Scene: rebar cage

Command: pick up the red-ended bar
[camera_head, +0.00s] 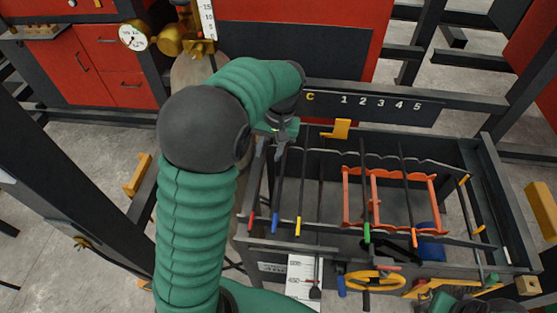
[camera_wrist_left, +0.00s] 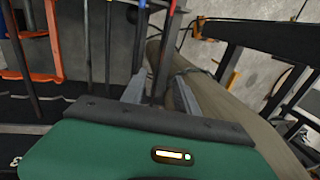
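The red-ended bar is a thin dark rod with a red tip (camera_head: 251,221) at the left end of the rack; its upper part is hidden behind my arm in the head view. In the left wrist view the red-ended bar (camera_wrist_left: 164,50) runs between the two grey fingers. My left gripper (camera_head: 281,133) is at the rack's back left; its fingers (camera_wrist_left: 160,94) stand apart with gaps on both sides of the bar. The blue-ended bar (camera_wrist_left: 138,40) passes close to one finger. My right gripper cannot be made out.
The dark rack (camera_head: 380,245) also holds a blue-ended bar (camera_head: 274,220), a yellow-ended bar (camera_head: 298,225) and a green-ended bar (camera_head: 366,232). An orange frame (camera_head: 375,205) lies among them. A numbered plate (camera_head: 375,105) stands behind; a yellow ring handle (camera_head: 372,281) is in front.

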